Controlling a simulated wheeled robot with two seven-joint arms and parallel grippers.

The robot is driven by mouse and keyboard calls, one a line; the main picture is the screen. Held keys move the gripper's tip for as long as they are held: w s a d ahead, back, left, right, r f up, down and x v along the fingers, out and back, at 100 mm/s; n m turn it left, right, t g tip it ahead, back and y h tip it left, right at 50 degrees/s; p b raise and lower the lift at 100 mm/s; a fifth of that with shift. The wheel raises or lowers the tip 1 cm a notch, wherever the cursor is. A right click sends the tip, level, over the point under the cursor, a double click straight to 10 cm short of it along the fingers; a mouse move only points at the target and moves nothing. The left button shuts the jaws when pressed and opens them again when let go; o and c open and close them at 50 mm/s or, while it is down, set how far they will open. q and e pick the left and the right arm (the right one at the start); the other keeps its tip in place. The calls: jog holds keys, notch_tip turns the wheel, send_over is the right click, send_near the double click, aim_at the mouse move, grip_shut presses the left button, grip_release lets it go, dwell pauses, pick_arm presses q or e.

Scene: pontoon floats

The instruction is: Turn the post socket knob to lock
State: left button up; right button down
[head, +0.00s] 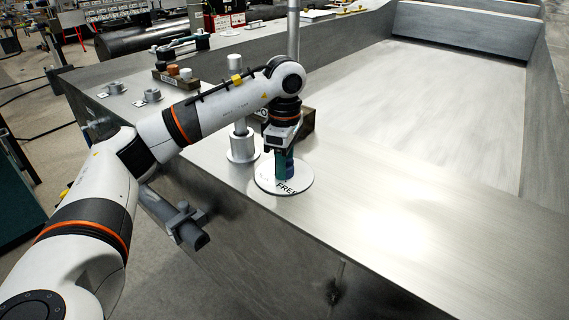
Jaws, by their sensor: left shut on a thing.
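The post socket knob (290,168) is a small teal-blue piece standing on a round white plate (269,184). The plate lies flat on the metal deck near its edge and shows the word "FREE". My left gripper (284,158) points down over the plate and is shut on the knob. Its fingers hide part of the knob. A grey metal post (239,110) stands in a round socket (242,146) just left of the plate. My right gripper is not in view.
A taller post (293,30) rises behind my left wrist. A dark block (308,122) sits behind the gripper. Small fittings (152,95) and a wooden block with knobs (176,76) are at the back left. The deck (420,220) to the right is clear.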

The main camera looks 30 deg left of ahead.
pick_arm(q)
jog(key=shift+r+m, duration=0.1)
jog(key=shift+m, duration=1.8)
jog(key=o, duration=1)
jog(key=shift+b, duration=0.3)
notch_tip(320, 180, up, 5)
jog(key=shift+r+b, duration=0.15)
jog(key=shift+b, duration=0.2)
notch_tip(320, 180, up, 7)
jog(key=shift+f+p, duration=0.15)
jog(key=shift+p, duration=0.75)
